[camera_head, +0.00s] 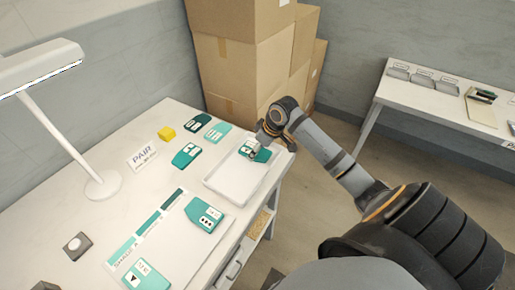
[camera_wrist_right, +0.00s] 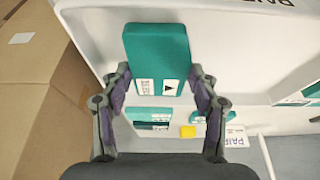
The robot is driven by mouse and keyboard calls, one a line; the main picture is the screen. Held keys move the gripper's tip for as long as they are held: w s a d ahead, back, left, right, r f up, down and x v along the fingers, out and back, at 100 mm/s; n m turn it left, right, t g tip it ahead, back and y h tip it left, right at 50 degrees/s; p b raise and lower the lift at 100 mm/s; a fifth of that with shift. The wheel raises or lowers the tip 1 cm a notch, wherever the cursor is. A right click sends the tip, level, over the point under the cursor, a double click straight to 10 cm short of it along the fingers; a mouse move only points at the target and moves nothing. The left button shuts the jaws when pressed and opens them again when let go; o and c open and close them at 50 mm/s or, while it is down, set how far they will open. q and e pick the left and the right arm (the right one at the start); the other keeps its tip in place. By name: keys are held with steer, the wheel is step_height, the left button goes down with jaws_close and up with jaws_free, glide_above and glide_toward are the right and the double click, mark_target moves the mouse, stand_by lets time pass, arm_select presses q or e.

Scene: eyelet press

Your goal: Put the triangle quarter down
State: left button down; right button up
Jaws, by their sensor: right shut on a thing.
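The triangle quarter (camera_wrist_right: 155,50) is a teal block with a white label bearing a black triangle. My right gripper (camera_wrist_right: 160,88) is shut on it, one finger on each side. In the head view the gripper (camera_head: 263,146) and the quarter (camera_head: 262,155) are at the far end of a white tray (camera_head: 231,186). I cannot tell whether the quarter touches the tray floor. Another teal block (camera_head: 147,277) with a triangle label lies at the front on the printed sheet. My left gripper is not in view.
Several teal blocks (camera_head: 186,155), a yellow block (camera_head: 167,133) and a PAIR card (camera_head: 142,158) lie left of the tray. A dotted teal block (camera_head: 205,214) lies on the sheet (camera_head: 160,245). A lamp (camera_head: 103,184) stands left. Cardboard boxes (camera_head: 240,65) stand behind the table.

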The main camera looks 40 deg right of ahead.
steer(key=shift+f, duration=0.2)
steer(key=o, duration=1.1)
steer(key=shift+r, duration=0.2)
steer(key=v, duration=1.2)
steer(key=shift+p, duration=0.45)
steer(key=shift+s, duration=0.1)
